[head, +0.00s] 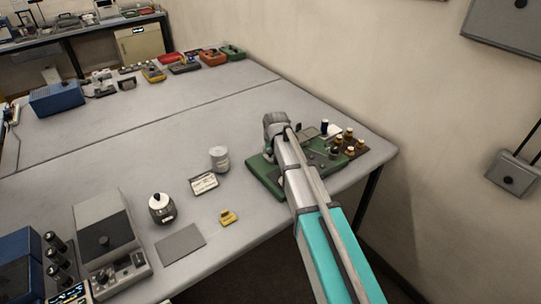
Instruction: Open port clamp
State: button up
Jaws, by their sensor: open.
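My arm reaches from the lower right over the table. My gripper (277,126) is above the left part of a green-based device (262,176) near the table's right corner. The gripper is open, but its fingertips are small and partly hidden by my own arm. Several dark posts with pale or brass tops (348,140) stand on the device's right side. I cannot make out the port clamp; my arm and wrist cover the middle of the device. I cannot tell whether the gripper touches anything.
A white-grey cylinder (220,158), a small labelled box (204,183), a dark jar with a white top (162,207) and a yellow piece (229,217) stand left of the device. A grey instrument (106,240) is at lower left. The table's middle is clear. A wall stands right.

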jog(key=shift+w+f, duration=0.2)
jog(key=shift+f, duration=0.25)
grip_shut()
